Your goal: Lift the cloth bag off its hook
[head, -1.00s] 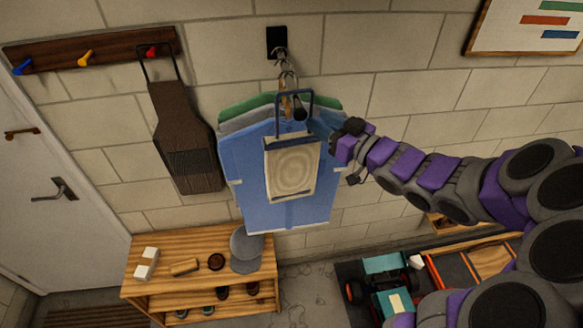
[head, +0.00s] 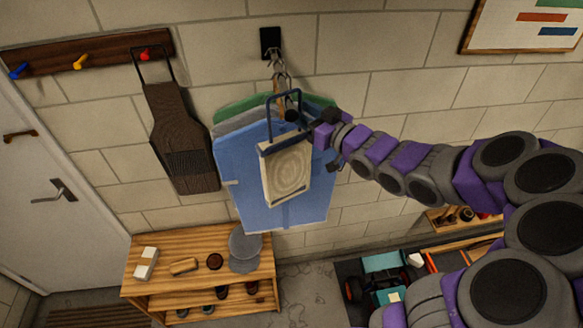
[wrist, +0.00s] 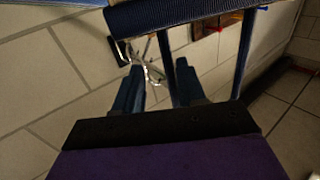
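The cloth bag (head: 287,178) is cream with a ringed pattern, a blue top band and a blue loop handle. It hangs, slightly tilted, in front of blue, grey and green hanging sheets (head: 250,165). A dark peg (head: 291,115) shows inside its handle loop. My gripper (head: 316,132) is at the right of the handle, close to the bag's upper right corner. In the wrist view, my gripper (wrist: 159,75) has its two fingers apart. The bag's blue band (wrist: 175,14) crosses the top there, and a blue strap (wrist: 242,60) runs down right of the fingers. Contact cannot be told.
A brown bag (head: 180,140) hangs at left from a wooden rail (head: 95,60) with coloured pegs. A wooden shelf bench (head: 150,288) stands below. Metal rings (head: 277,65) hang from a black wall plate (head: 271,42) above the sheets. A toy vehicle (head: 385,275) is at lower right.

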